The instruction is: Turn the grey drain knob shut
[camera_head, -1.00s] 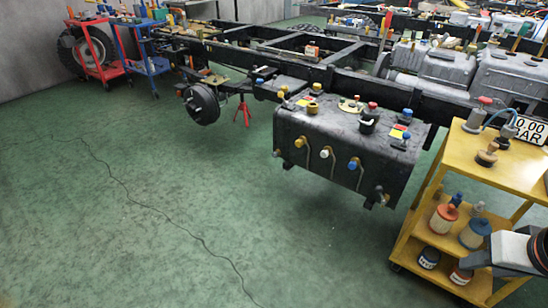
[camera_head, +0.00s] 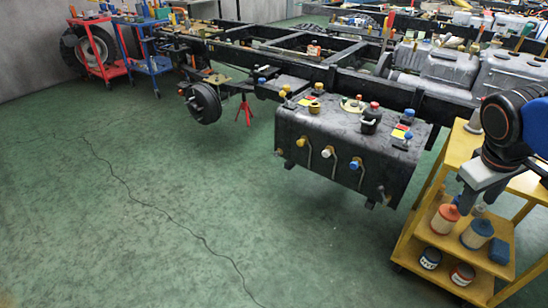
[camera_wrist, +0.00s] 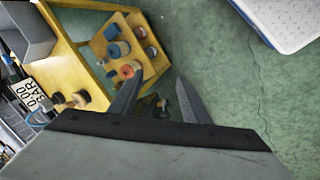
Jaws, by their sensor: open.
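The black tank (camera_head: 345,125) hangs from the truck frame in the head view. A small grey knob (camera_head: 383,191), apparently the drain knob, sits low at its right front corner. Knobs with a yellow (camera_head: 301,141), a white (camera_head: 325,153) and a blue (camera_head: 354,165) cap stick out of the tank's front face. My gripper (camera_head: 467,201) is right of the tank, in front of the yellow cart, clear of the grey knob. In the wrist view its two fingers (camera_wrist: 157,88) are spread apart, with nothing clearly held between them. I cannot identify the grey knob there.
The yellow cart (camera_head: 452,157) stands close right of the tank, with several bottles and cans on its lower shelf. A red stand (camera_head: 244,110) is under the frame. Red (camera_head: 104,72) and blue carts (camera_head: 150,68) stand far left. The green floor in front is clear.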

